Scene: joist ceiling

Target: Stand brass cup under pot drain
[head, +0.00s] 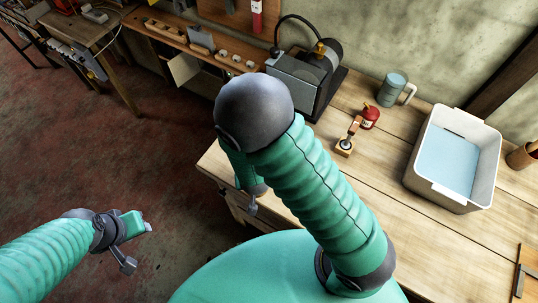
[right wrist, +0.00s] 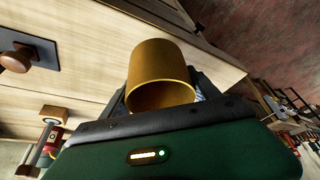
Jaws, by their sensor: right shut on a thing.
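The brass cup (right wrist: 160,65) shows in the right wrist view as a hollow golden cylinder, its open mouth facing the camera. My right gripper (right wrist: 163,92) is shut on it, one finger on each side. The cup seems to be held near the wooden bench (right wrist: 95,50). In the head view my right arm hides the cup and most of that gripper. My left gripper (head: 147,227) is over the floor at the lower left, away from the bench; its fingers are too small to judge. I cannot make out a pot or its drain in either view.
Open red-brown floor (head: 110,160) lies left.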

